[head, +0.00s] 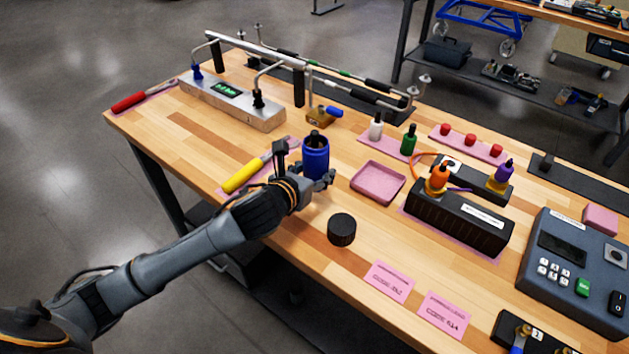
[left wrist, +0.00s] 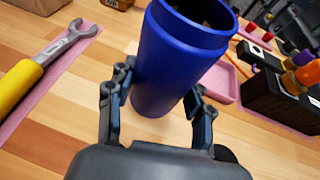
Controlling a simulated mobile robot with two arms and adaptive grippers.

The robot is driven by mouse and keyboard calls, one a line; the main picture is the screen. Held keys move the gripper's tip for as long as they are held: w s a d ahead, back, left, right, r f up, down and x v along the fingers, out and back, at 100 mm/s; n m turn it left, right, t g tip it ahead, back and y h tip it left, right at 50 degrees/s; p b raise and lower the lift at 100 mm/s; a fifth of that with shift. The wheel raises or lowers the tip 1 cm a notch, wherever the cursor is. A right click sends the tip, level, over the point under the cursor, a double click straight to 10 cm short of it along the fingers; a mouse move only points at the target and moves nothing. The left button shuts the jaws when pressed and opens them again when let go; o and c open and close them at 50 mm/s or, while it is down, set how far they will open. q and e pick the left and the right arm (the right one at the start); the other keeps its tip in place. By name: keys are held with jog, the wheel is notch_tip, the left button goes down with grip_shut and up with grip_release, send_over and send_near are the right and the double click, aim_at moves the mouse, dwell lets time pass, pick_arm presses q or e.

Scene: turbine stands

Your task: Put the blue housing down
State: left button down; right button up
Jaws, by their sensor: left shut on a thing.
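The blue housing (head: 315,160) is an upright blue cylinder with an open, dark top, near the middle of the wooden table. My left gripper (head: 322,181) is shut on it from the near side. In the left wrist view the housing (left wrist: 180,60) stands between the two fingers of my left gripper (left wrist: 160,105), one finger on each side. Its lower end is close to the table top; I cannot tell whether it touches. My right gripper is in neither view.
A yellow-handled wrench (head: 243,175) lies on a pink mat left of the housing. A black round cap (head: 341,230) stands in front. A pink tray (head: 378,183) lies to the right, before a black block with orange and purple connectors (head: 460,222). Bare wood shows around the cap.

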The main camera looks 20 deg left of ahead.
pick_arm(q)
jog(key=shift+w+f, duration=0.1)
jog(key=shift+w, duration=0.1)
jog(key=shift+w+a+f, duration=0.1)
jog(key=shift+w+f, duration=0.05)
jog(key=shift+f, duration=1.6)
jog(key=shift+f, duration=0.15)
jog(key=c, duration=0.6)
grip_release()
jog(key=shift+o, duration=0.2)
jog(key=v, duration=1.2)
